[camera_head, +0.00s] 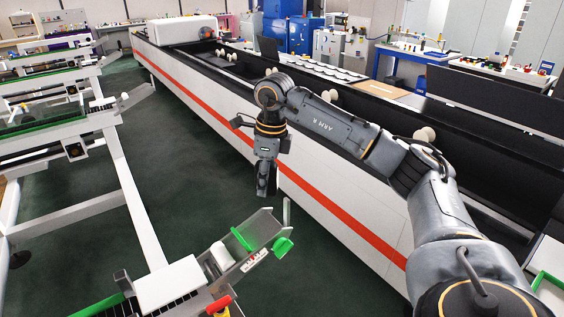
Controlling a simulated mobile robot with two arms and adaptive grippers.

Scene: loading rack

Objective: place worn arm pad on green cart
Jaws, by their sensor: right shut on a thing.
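My right gripper (264,188) hangs pointing down beside the long white machine, above the floor. It is shut on a small grey thing at its fingertips, too small and dark to tell whether it is the worn arm pad. Below it, a metal rack arm (262,228) slants up to the right and carries green pieces (283,247). The gripper is apart from this arm. A green-edged white surface (545,283) shows in part at the lower right; I cannot tell whether it is the green cart. My left gripper is not in view.
A long white machine (196,98) with an orange stripe runs across the middle. White racks (60,135) with green-edged arms stand at the left. A blue table (505,72) with small items is at the back right. Dark green floor (185,160) lies clear between racks and machine.

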